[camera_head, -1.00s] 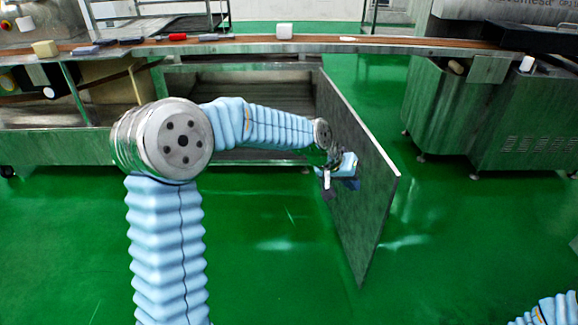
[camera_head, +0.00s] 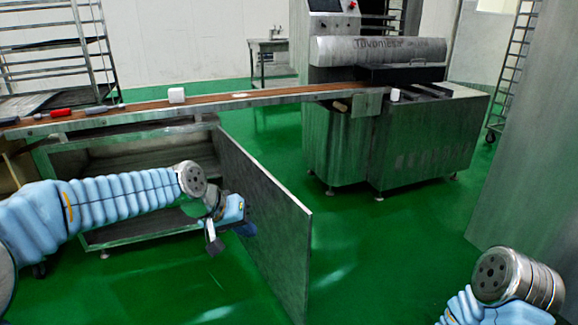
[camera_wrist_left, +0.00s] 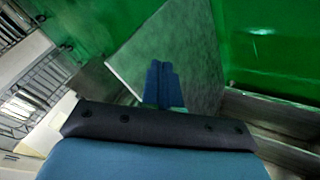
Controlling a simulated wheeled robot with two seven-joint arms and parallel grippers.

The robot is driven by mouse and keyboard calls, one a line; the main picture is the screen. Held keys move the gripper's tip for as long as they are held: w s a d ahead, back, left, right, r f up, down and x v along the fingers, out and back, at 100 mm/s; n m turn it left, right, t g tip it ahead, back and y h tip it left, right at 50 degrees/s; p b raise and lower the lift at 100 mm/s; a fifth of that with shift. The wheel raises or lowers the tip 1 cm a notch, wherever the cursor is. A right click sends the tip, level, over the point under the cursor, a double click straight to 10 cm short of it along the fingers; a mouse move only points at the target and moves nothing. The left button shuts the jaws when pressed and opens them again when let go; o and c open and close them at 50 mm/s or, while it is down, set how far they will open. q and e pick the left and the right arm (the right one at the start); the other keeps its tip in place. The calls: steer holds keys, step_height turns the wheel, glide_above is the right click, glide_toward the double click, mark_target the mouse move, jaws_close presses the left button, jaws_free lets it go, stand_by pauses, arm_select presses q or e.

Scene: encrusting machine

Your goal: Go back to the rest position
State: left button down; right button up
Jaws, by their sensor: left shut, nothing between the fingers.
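My left gripper (camera_head: 228,240) is at the end of the blue-sleeved arm that comes in from the left. It is near the inner side of the open grey cabinet door (camera_head: 275,235), below the conveyor. In the left wrist view my left gripper's dark blue fingers (camera_wrist_left: 161,82) are together with nothing between them, and the door (camera_wrist_left: 200,60) lies behind them. I cannot tell whether the fingers touch the door. Part of my right arm shows at the lower right of the head view; its gripper is out of view.
The conveyor (camera_head: 215,103) with small items runs above the open cabinet (camera_head: 140,165). The encrusting machine (camera_head: 400,130) stands to the right, and a grey panel (camera_head: 545,130) stands at the far right. Green floor (camera_head: 400,270) is clear between the door and my right arm.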

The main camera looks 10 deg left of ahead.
arm_select(q)
steer(key=s+d+f+g, duration=0.1)
steer(key=s+f, duration=0.1)
steer(key=f, duration=1)
steer(key=s+d+f+g, duration=0.1)
steer(key=s+d+f, duration=0.15)
steer(key=f, duration=0.95)
steer(key=s+d+f+n+g, duration=0.1)
steer(key=s+d+f+g, duration=0.1)
steer(key=s+f, duration=1.4)
steer(key=shift+s+f+g+y, duration=0.2)
steer(key=shift+s+g+y, duration=0.2)
steer(key=shift+s, duration=0.65)
steer(key=shift+a, duration=0.1)
